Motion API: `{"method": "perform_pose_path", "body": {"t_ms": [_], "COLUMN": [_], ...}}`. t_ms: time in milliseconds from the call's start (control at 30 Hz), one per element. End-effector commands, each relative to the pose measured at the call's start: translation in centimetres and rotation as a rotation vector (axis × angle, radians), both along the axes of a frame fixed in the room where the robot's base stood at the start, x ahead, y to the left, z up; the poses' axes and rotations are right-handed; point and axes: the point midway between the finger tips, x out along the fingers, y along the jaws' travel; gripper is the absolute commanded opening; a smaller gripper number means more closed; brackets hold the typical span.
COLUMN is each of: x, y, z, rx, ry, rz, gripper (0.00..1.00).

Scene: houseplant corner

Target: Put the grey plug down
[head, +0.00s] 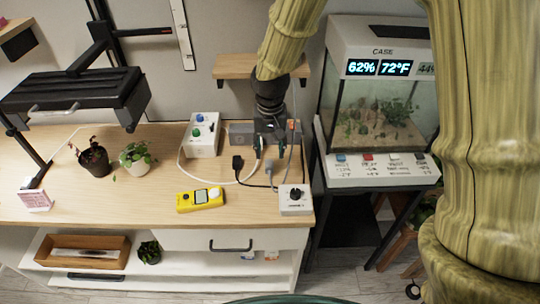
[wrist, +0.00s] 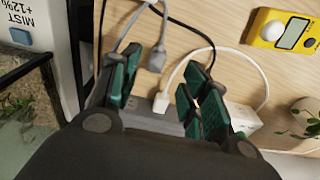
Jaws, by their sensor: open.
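The grey plug (head: 269,166) lies on the wooden desk in front of the grey power strip (head: 241,133), its cord running toward the front. In the wrist view the grey plug (wrist: 157,58) shows in the gap between my fingertips and beyond them, with nothing gripping it. My gripper (head: 271,122) is over the power strip, pointing down. Its green-padded fingers (wrist: 163,72) are spread apart and empty. In the wrist view a white plug (wrist: 160,103) sits at the strip. Part of the strip is hidden by my gripper.
A black plug (head: 237,163) lies left of the grey one. A white knob box (head: 202,134), a yellow meter (head: 200,199) and a white dial box (head: 295,199) stand around. Potted plants (head: 94,157) are at left, a glass terrarium (head: 378,110) at right. Cables cross the desk.

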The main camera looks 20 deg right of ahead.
Motion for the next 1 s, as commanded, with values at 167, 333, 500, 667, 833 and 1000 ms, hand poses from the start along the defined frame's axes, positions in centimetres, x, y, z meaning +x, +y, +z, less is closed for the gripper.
{"method": "perform_pose_path", "body": {"t_ms": [167, 333, 500, 667, 833, 1000], "x": [-0.1, -0.2, -0.2, -0.2, -0.2, -0.1], "y": [0.1, 0.1, 0.1, 0.1, 0.1, 0.1], "z": [1.7, 2.4, 2.5, 2.5, 2.6, 4.6], "rx": [0.001, 0.001, 0.000, 0.000, 0.000, 0.001], "ry": [-0.001, -0.001, 0.000, 0.000, -0.001, -0.001], "rz": [-0.001, 0.000, 0.000, 0.000, 0.000, 0.000], "gripper": [0.46, 0.46, 0.46, 0.46, 0.46, 0.46]}}
